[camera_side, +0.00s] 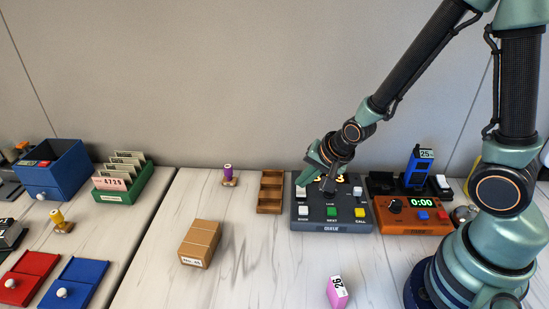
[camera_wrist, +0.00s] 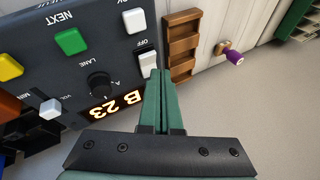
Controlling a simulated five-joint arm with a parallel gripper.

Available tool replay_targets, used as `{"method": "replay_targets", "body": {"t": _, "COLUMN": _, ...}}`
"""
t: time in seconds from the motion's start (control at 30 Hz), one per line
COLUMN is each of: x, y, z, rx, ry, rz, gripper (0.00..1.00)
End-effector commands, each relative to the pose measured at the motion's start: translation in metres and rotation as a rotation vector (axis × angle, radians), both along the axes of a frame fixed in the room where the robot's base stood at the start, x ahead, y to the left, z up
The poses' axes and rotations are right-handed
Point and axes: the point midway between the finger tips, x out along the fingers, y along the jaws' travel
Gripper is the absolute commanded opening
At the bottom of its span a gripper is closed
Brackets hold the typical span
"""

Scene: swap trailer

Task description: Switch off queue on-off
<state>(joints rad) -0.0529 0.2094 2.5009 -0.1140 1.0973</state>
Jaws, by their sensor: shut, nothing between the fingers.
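The dark grey queue panel (camera_side: 331,228) stands near the back wall, labelled QUEUE on its front. Its white on-off switch (camera_wrist: 147,64) shows in the wrist view beside the word OFF, and at the panel's left in the side view (camera_side: 301,192). I cannot tell which way the switch is tipped. My gripper (camera_wrist: 160,73) is shut and empty, its tips right at the switch's edge; I cannot tell if they touch. It also shows above the switch in the side view (camera_side: 301,181).
The panel also carries a green NEXT button (camera_wrist: 71,41), a yellow button (camera_wrist: 9,67), a lane knob (camera_wrist: 99,85) and a white slider (camera_wrist: 50,108). A wooden tray (camera_side: 270,207) stands close on the left. An orange timer box (camera_side: 411,227) stands on the right.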

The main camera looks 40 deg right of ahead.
Motion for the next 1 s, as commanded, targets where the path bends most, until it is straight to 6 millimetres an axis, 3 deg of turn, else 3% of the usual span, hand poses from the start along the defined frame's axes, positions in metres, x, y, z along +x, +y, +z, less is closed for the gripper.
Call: {"method": "replay_targets", "body": {"t": 1.0, "x": -0.0024, "y": 0.0035, "z": -0.0078, "rx": 0.004, "ry": 0.002, "rz": 0.003, "gripper": 0.0}}
